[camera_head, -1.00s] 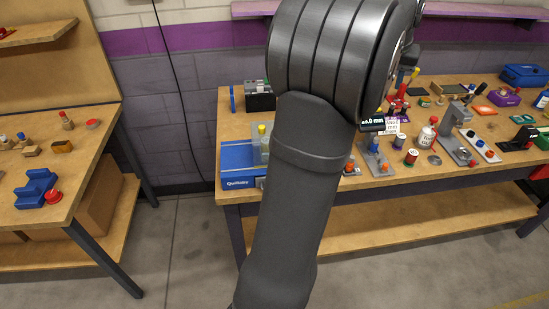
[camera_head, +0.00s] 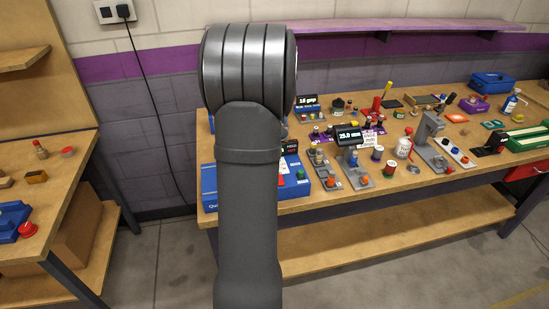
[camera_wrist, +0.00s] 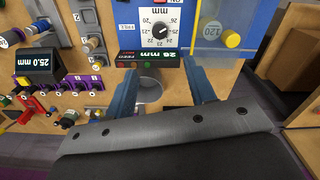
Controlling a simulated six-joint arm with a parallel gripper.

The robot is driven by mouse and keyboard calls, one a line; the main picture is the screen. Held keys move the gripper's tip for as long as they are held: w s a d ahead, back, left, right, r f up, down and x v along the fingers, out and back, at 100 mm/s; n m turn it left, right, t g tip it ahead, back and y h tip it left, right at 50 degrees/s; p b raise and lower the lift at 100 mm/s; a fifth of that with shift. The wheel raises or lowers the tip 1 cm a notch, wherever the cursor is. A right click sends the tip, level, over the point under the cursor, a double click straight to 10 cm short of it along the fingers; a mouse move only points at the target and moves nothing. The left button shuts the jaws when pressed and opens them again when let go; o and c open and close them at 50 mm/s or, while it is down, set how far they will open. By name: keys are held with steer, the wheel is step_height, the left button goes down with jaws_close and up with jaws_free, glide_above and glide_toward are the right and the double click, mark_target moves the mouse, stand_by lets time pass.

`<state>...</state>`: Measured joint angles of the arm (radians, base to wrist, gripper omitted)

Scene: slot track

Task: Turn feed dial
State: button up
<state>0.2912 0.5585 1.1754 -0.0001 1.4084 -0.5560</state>
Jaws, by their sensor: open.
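The feed dial (camera_wrist: 160,30) shows in the wrist view as a dark round knob with a white pointer, on a white scale plate (camera_wrist: 144,40) with numbers around it. The plate is on a blue machine. In the head view my arm hides the gripper, the dial and much of the blue machine (camera_head: 298,189).
A clear block with a yellow knob (camera_wrist: 231,38) stands right of the dial. A black "25.0 mm" display (camera_wrist: 38,61) and several small knobs are at left. A grey round cup (camera_wrist: 149,90) lies between the fingers' bases. The bench (camera_head: 420,178) is crowded.

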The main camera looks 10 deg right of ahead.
step_height(320, 180, down, 15)
steer(key=shift+f, duration=0.15)
steer(key=shift+c, duration=0.2)
steer(key=c, duration=0.9)
